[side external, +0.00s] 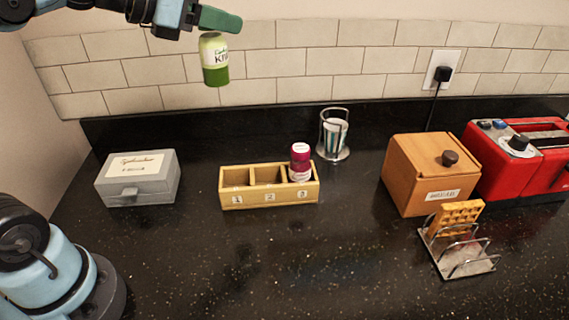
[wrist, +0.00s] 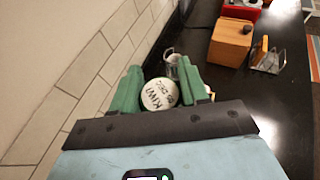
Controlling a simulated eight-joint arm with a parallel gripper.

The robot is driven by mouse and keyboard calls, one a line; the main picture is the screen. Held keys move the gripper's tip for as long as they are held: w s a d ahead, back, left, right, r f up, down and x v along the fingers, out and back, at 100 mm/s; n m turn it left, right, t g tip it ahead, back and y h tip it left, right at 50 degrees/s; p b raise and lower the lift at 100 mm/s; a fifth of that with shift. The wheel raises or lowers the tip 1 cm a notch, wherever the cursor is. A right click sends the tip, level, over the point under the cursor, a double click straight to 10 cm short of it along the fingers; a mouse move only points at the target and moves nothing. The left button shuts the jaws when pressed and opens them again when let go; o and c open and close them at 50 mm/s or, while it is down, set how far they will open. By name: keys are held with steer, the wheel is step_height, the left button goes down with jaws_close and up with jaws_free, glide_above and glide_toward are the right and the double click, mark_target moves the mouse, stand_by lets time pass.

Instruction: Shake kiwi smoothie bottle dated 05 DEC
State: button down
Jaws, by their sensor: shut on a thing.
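A green and white kiwi bottle (side external: 214,60) hangs upright in the air near the tiled wall, high above the counter. My gripper (side external: 218,20) is shut on its top end. In the wrist view the white bottle cap (wrist: 159,94) sits between the two green fingers of my gripper (wrist: 158,90). The cap carries the word KIWI and a date that seems to read 05 DEC. A pink-red bottle (side external: 300,162) stands in the slot marked 3 of a wooden rack (side external: 268,199). The slots marked 1 and 2 look empty.
A grey box (side external: 138,178) is at the left and a metal holder with a striped cup (side external: 334,136) behind the rack. A wooden bread box (side external: 432,172), red toaster (side external: 519,158) and toast rack with waffle (side external: 457,240) are at the right. The front middle counter is clear.

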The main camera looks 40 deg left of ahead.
mark_target(221, 43)
steer(key=shift+r, duration=0.6)
steer(key=shift+f, duration=2.6)
